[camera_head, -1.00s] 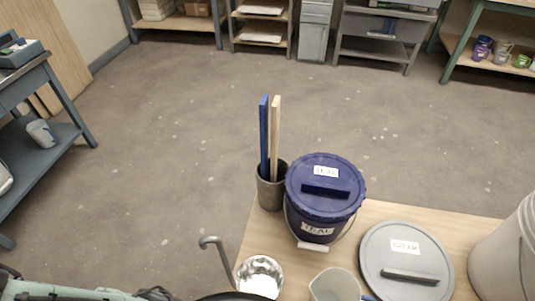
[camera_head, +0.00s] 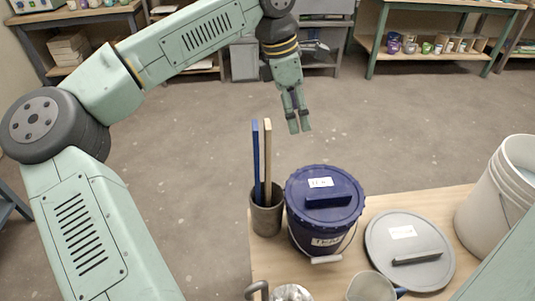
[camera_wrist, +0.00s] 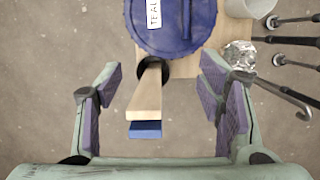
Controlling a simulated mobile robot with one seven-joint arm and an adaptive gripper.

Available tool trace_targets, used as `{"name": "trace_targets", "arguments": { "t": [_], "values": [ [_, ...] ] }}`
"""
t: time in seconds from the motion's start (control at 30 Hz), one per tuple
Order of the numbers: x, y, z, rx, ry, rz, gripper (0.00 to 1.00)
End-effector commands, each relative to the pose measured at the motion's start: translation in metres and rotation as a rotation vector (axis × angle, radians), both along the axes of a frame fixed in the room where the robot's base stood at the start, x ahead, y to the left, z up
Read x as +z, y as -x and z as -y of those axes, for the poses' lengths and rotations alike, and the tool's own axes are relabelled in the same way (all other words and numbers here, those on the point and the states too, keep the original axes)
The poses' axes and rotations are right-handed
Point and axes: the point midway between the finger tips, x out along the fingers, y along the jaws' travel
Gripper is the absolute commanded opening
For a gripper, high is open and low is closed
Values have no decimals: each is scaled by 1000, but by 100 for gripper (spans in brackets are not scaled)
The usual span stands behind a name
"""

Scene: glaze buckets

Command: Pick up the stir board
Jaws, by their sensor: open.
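Two long flat boards stand upright in a grey cup (camera_head: 265,217): a blue board (camera_head: 256,160) and a pale wooden board (camera_head: 267,160). I cannot tell which of them is the stir board. In the wrist view the wooden board (camera_wrist: 146,95) and the blue board end (camera_wrist: 146,130) lie between my spread fingers, touching neither. My gripper (camera_head: 297,128) is open and empty, pointing down. In the head view it appears above and right of the board tops. Their lower ends are hidden inside the cup.
A lidded blue bucket (camera_head: 324,215) marked TEAL stands close beside the cup on the wooden table (camera_head: 382,205). A grey lid (camera_head: 380,240), a white bucket (camera_head: 490,215), a jug (camera_head: 371,288) and a metal bowl (camera_wrist: 240,54) are nearby. Open floor surrounds the table's far side.

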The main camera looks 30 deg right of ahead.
Motion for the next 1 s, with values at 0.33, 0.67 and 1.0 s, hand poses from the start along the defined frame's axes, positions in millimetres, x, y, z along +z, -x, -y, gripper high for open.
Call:
{"name": "trace_targets", "arguments": {
  "t": [0.33,0.67,1.0],
  "values": [
    [-28,-36,-36,35,-236,110,62],
    [-70,-37,-36,36,-230,108,62],
    [-111,-44,-38,34,-229,105,62]
  ]
}}
